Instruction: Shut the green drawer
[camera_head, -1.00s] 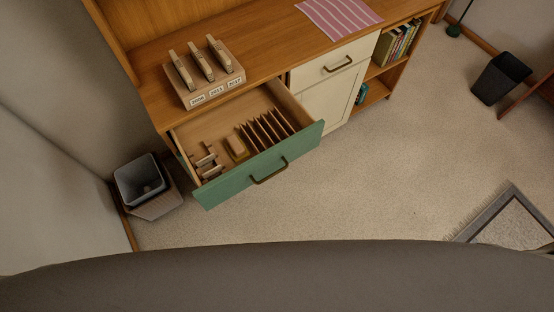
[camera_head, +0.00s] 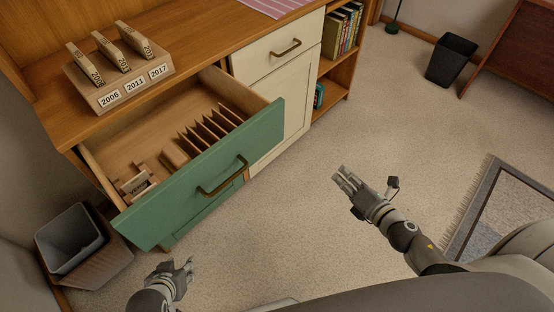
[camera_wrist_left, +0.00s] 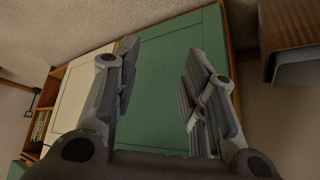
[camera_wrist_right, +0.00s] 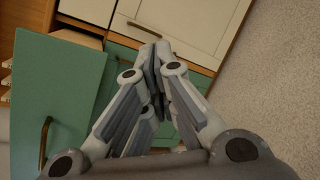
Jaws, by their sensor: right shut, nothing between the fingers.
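The green drawer (camera_head: 205,178) is pulled well out of the wooden cabinet, with a brass handle (camera_head: 222,178) on its front. Dividers and small blocks lie inside it. The drawer front also shows at the left of the right wrist view (camera_wrist_right: 55,95). My left gripper (camera_head: 184,268) is low in front of the drawer's left end, apart from it. In the left wrist view its fingers (camera_wrist_left: 160,65) are spread with nothing between them, in front of a green panel. My right gripper (camera_head: 343,178) is right of the drawer over the carpet, its fingers together and empty (camera_wrist_right: 157,55).
A block holder with year labels (camera_head: 120,85) stands on the cabinet top. A cream drawer and door (camera_head: 277,85) and a bookshelf (camera_head: 340,45) are to the right. A black bin (camera_head: 452,60) and a rug (camera_head: 510,205) are right. Carpet between is clear.

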